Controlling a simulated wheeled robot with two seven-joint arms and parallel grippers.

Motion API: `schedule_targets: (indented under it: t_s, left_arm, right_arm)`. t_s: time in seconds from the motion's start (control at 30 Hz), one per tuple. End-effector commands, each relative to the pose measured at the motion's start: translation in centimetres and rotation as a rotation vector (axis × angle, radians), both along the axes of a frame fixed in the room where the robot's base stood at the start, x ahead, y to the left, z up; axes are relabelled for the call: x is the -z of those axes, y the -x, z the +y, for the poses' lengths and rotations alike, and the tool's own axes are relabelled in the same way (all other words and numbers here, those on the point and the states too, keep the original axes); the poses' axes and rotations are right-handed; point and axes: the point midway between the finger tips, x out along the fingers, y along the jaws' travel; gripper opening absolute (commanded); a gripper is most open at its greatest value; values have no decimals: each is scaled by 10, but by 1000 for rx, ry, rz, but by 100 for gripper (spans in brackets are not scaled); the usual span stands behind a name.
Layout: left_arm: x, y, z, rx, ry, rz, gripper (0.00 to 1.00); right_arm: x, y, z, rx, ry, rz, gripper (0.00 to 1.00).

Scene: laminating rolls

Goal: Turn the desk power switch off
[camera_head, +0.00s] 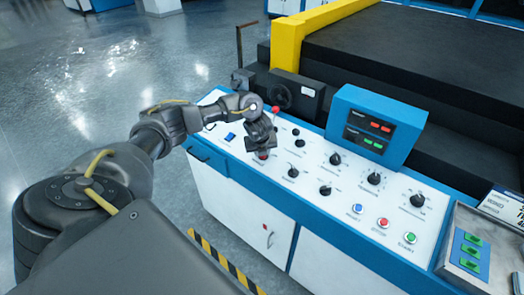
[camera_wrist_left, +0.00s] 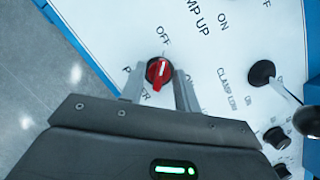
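The desk power switch is a red rotary knob (camera_wrist_left: 159,73) with a white line across it, on the white panel. "OFF" is printed above it in the left wrist view and a partly covered "POWER" label sits at its lower left. In the head view a bit of red knob (camera_head: 262,156) shows just under my left gripper (camera_head: 262,148). In the left wrist view the left gripper (camera_wrist_left: 160,76) has one finger on each side of the knob, with narrow gaps seeming to show. Contact is hard to judge. My right gripper is in neither view.
The blue-edged control desk (camera_head: 315,187) carries several black knobs and coloured buttons. A raised display box (camera_head: 375,125) is further right. A black clamp lever (camera_wrist_left: 262,72) is right of the switch.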

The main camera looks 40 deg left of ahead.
Motion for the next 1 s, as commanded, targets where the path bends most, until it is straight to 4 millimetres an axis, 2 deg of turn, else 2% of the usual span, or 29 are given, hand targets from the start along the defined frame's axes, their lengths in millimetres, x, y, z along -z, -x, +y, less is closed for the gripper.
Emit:
schedule_targets:
  t_s: [0.27, 0.37, 0.57, 0.6, 0.7, 0.8, 1.0]
  left_arm:
    - [-4, 1, -1, 3, 1, -1, 32]
    - [-16, 5, -4, 4, 1, -2, 32]
    - [-55, 18, -11, 6, -1, -4, 32]
    - [-68, 20, -12, 5, -3, -5, 32]
    - [-82, 27, -15, 4, -3, -2, 32]
    - [-92, 31, -18, 2, -2, -3, 32]
    - [-99, 37, -21, 1, 0, 0, 32]
  right_arm:
    - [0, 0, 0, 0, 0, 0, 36]
    - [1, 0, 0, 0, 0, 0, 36]
    - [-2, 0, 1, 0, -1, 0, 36]
    - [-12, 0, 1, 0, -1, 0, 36]
    - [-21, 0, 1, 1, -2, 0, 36]
    - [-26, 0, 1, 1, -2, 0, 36]
    - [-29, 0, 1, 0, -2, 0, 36]
